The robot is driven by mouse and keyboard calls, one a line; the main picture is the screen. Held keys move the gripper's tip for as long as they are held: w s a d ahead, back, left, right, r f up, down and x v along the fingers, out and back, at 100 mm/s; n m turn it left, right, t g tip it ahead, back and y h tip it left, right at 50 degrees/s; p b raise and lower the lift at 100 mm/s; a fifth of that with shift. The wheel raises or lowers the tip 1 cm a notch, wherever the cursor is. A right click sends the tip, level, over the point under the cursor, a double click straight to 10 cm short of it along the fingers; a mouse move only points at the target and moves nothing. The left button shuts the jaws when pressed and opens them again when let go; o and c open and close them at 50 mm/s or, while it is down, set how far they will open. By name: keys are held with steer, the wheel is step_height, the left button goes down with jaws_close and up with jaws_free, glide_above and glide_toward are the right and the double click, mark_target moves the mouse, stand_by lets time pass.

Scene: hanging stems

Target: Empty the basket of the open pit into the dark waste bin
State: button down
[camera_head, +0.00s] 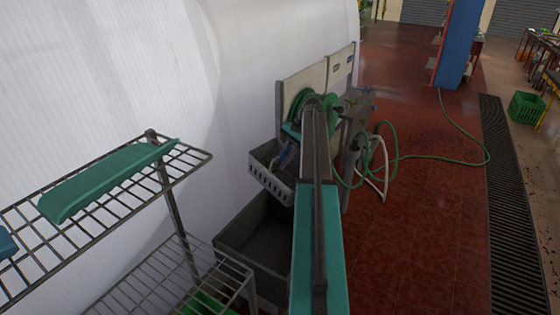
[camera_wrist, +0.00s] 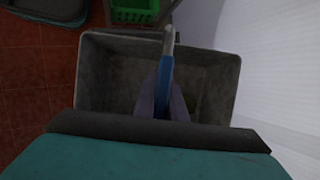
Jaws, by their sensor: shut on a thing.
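A grey basket with slotted sides (camera_head: 270,182) hangs beyond the far end of my arm, beside the white wall. My gripper (camera_head: 287,155) is at its top, partly hidden by my arm. In the wrist view, my gripper (camera_wrist: 163,105) is shut on the basket's blue-gripped handle (camera_wrist: 168,70). A dark grey open bin (camera_head: 232,222) stands lower and nearer in the head view, partly hidden by my arm.
A wire rack (camera_head: 185,155) stands at the left, with a green tray (camera_head: 105,180) on top and a green crate (camera_head: 205,305) below. A hose station (camera_head: 300,90) stands behind the basket.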

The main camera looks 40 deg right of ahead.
steer(key=s+f+n+t+y+b, duration=0.1)
steer(key=f+t+b, duration=0.1)
steer(key=t+b, duration=0.1)
steer(key=s+f+n+t+y+b, duration=0.1)
steer(key=s+f+t+b, duration=0.1)
steer(key=t+b, duration=0.2)
steer(key=s+f+n+t+y+b, duration=0.1)
steer(key=s+f+t+b, duration=0.1)
steer(key=t+b, duration=0.2)
steer(key=shift+d+f+n+t, duration=0.15)
steer(key=shift+n+t, duration=0.25)
steer(key=shift+t, duration=0.9)
steer(key=shift+f+b, duration=0.1)
steer(key=shift+b, duration=0.75)
steer(key=f+n+t+y+b, duration=0.1)
steer(key=b, duration=0.3)
steer(key=f+t+y+b, duration=0.1)
steer(key=t+b, duration=0.1)
steer(key=b, duration=0.2)
steer(key=shift+w+n, duration=0.35)
steer(key=shift+n, duration=0.05)
steer(key=y+b, duration=0.1)
steer(key=b, duration=0.1)
steer(key=f+n+t+y+b, duration=0.1)
steer(key=b, duration=0.2)
steer(key=shift+w+n+t, duration=0.2)
steer(key=shift+n+t, duration=0.1)
steer(key=shift+b, duration=0.5)
